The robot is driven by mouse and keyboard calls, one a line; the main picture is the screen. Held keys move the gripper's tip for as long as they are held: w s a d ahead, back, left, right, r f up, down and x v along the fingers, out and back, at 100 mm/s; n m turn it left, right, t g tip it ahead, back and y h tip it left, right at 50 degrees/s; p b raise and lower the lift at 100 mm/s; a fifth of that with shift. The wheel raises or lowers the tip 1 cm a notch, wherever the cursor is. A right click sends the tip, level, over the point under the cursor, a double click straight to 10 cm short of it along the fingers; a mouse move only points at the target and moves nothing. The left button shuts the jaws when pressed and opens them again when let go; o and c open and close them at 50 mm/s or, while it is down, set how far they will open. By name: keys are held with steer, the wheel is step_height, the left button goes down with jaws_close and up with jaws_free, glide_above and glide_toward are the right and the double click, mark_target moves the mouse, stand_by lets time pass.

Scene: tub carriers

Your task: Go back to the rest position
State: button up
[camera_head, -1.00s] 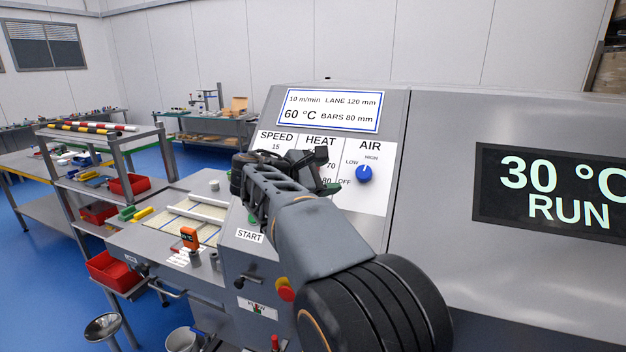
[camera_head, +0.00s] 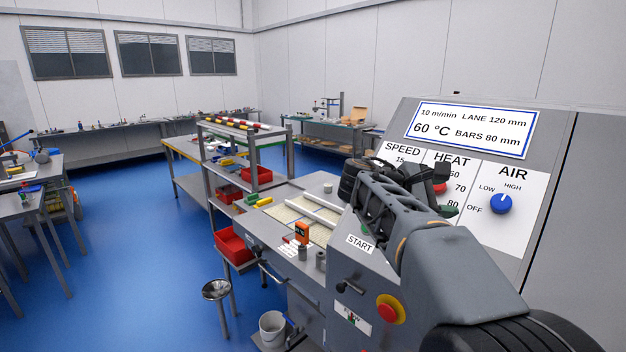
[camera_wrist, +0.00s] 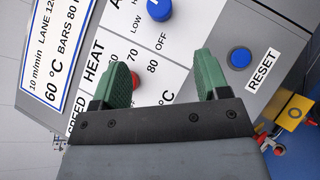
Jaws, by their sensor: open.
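My gripper (camera_wrist: 163,72) shows in the wrist view with two green fingertips spread wide apart. In the head view my arm reaches up from the lower right, and my gripper (camera_head: 440,200) is in front of the HEAT area of the grey control panel. The red heat knob (camera_head: 440,188) is partly hidden by my gripper. The blue air knob (camera_head: 501,204) is to the right, clear of it.
The sign reading 60 °C (camera_head: 471,129) sits above the knobs. A red and yellow stop button (camera_head: 391,309) is low on the machine front. Left are a shelf rack with red bins (camera_head: 233,246), a steel stool (camera_head: 216,290) and a bucket (camera_head: 272,328). Blue floor (camera_head: 140,240) is open beyond.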

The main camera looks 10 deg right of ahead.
steer(key=a+f+m+t+y, duration=0.1)
steer(key=a+f+m+y, duration=0.15)
steer(key=f, duration=0.45)
steer(key=a+f+m+t+y, duration=0.1)
steer(key=a+f+t+y, duration=0.15)
steer(key=f, duration=0.35)
steer(key=s+a+f+m+t+y, duration=0.1)
steer(key=s+a+f+m+y, duration=0.5)
steer(key=s+a+f+y, duration=0.4)
steer(key=s+a+f, duration=0.1)
steer(key=s+a, duration=0.1)
steer(key=a, duration=0.2)
steer(key=shift+a+f+t, duration=0.25)
steer(key=shift+a+t, duration=0.1)
